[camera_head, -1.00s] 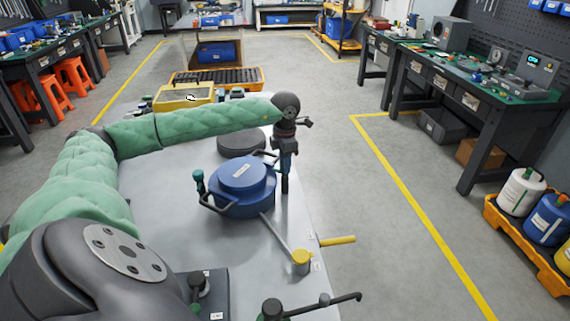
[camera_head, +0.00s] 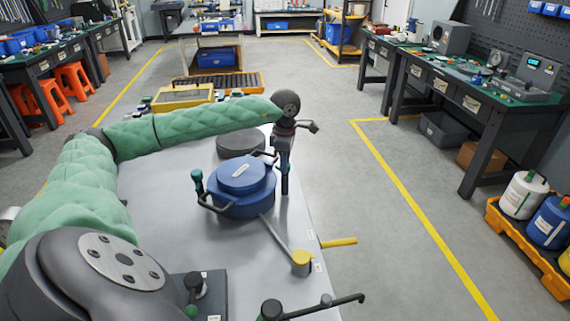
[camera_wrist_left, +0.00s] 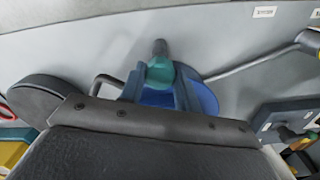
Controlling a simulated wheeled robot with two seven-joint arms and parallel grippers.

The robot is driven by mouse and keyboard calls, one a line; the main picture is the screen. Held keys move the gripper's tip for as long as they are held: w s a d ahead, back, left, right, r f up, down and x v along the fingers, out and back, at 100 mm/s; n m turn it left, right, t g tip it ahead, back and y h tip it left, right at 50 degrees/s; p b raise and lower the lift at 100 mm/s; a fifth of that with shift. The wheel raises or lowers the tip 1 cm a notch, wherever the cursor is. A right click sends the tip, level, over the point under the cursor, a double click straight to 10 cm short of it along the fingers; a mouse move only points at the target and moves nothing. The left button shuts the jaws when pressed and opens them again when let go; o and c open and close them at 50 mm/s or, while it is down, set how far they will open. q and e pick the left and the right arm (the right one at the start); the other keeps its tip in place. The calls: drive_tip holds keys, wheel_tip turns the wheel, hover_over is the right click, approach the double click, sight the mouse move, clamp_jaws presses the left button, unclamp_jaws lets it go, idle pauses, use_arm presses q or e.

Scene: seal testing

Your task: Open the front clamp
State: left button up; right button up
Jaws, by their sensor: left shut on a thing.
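A round blue vessel with a stepped blue lid (camera_head: 241,176) stands on the grey table (camera_head: 165,225). A clamp with a teal-tipped handle (camera_head: 197,176) stands upright at its left side. My left gripper (camera_head: 285,180) points down at the vessel's right side and is shut on a clamp handle, whose teal grip (camera_wrist_left: 160,71) shows between the jaws in the left wrist view. The vessel (camera_wrist_left: 205,97) shows partly there behind the jaws. The rest of that clamp is mostly hidden by the gripper. My right gripper is not in view.
A grey rod runs from the vessel to a yellow-capped post (camera_head: 301,258) with a yellow lever (camera_head: 338,243). A dark round disc (camera_head: 240,145) lies behind the vessel. A black lever (camera_head: 325,306) sits at the front edge. Open floor lies to the right.

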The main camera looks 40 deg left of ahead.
use_arm(q)
drive_tip(key=shift+m+b, duration=0.65)
drive_tip(key=shift+m, duration=1.55)
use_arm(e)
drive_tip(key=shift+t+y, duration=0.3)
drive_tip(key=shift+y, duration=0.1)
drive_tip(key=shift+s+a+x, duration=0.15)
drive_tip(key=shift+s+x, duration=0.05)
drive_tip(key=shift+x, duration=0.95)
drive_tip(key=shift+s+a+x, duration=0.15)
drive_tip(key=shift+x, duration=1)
use_arm(q)
drive_tip(key=o, duration=0.9)
drive_tip(key=n+b, duration=0.1)
drive_tip(key=n, duration=0.3)
drive_tip(key=shift+n, duration=0.3)
drive_tip(key=n, duration=0.4)
drive_tip(key=shift+n, duration=0.3)
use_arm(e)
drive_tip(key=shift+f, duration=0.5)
